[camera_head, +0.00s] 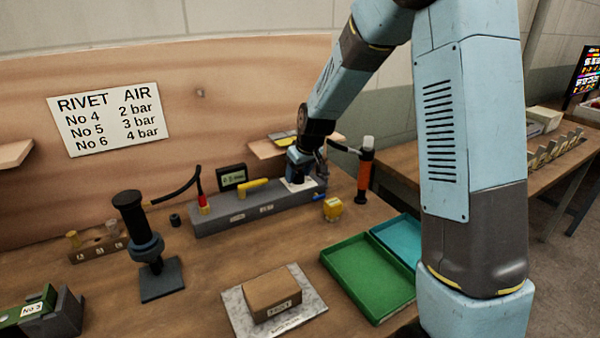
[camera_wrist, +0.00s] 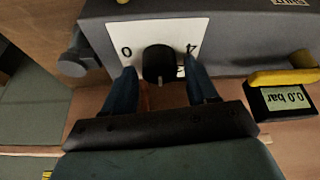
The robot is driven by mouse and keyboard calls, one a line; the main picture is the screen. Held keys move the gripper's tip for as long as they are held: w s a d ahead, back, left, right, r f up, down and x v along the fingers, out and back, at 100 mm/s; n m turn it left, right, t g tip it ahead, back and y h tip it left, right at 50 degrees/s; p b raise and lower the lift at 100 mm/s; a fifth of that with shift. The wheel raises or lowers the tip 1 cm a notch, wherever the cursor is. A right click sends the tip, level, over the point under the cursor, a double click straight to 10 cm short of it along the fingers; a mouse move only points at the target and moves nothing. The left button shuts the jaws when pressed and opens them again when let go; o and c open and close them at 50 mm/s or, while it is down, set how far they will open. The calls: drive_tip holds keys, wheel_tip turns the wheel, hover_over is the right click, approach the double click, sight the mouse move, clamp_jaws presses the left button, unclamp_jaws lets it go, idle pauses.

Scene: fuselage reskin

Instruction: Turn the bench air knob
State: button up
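The bench air knob (camera_wrist: 159,63) is a black round knob on a white dial plate (camera_wrist: 118,38) marked 0 and 4, on a grey air box (camera_head: 245,212). In the wrist view my gripper (camera_wrist: 160,72) is open, with one blue finger on each side of the knob and gaps showing between fingers and knob. In the head view my gripper (camera_head: 302,176) is over the right end of the box and hides the knob. The gauge display (camera_wrist: 283,98) reads 0.0 bar, upside down in the wrist view; it also shows behind the box (camera_head: 232,176).
A yellow handle (camera_head: 252,187) lies along the box top. A small yellow object (camera_head: 332,208) and an orange cylindrical tool (camera_head: 365,172) stand at its right. Green tray (camera_head: 352,290), stone plate (camera_head: 238,312) and black stand (camera_head: 160,280) are nearer. A rivet air sign (camera_head: 110,118) is behind.

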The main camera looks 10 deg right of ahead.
drive_tip(key=c, duration=0.9)
drive_tip(key=shift+m+h, duration=0.4)
drive_tip(key=shift+m, duration=0.8)
drive_tip(key=o, duration=1.1)
drive_tip(key=shift+t, duration=0.3)
drive_tip(key=v, duration=1.3)
drive_tip(key=shift+s+r, duration=0.1)
drive_tip(key=shift+r, duration=0.25)
